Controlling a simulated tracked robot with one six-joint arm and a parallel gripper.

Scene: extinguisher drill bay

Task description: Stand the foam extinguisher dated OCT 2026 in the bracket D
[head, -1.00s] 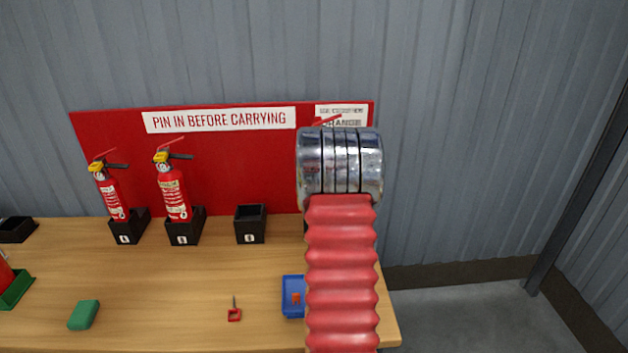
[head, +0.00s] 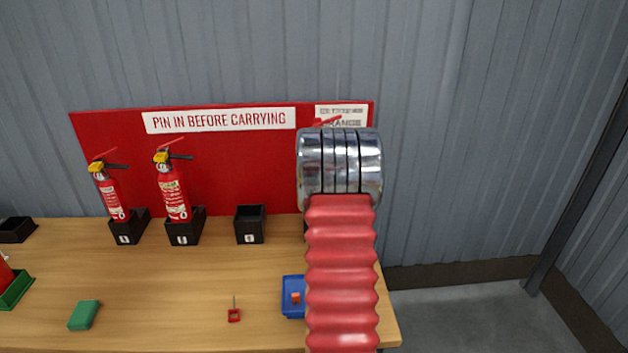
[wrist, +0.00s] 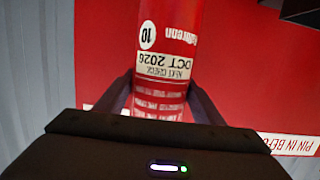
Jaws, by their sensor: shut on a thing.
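My gripper (wrist: 160,92) is shut around the body of a red extinguisher (wrist: 165,22). In the wrist view its white label reads NEXT CHECK OCT 2026, upside down, with a round 10 mark beside it. In the head view my arm hides the gripper and most of this extinguisher; only a red lever (head: 326,121) shows above the arm. A sliver of something dark shows at the arm's left edge, level with the black brackets; I cannot tell whether it is bracket D. The base of the held extinguisher is hidden.
Two extinguishers (head: 112,196) (head: 173,195) stand in black brackets at the red board (head: 240,165). The third bracket (head: 250,225) is empty. A red pin (head: 234,315), a blue tray (head: 291,309) and a green block (head: 84,315) lie on the wooden bench (head: 185,280).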

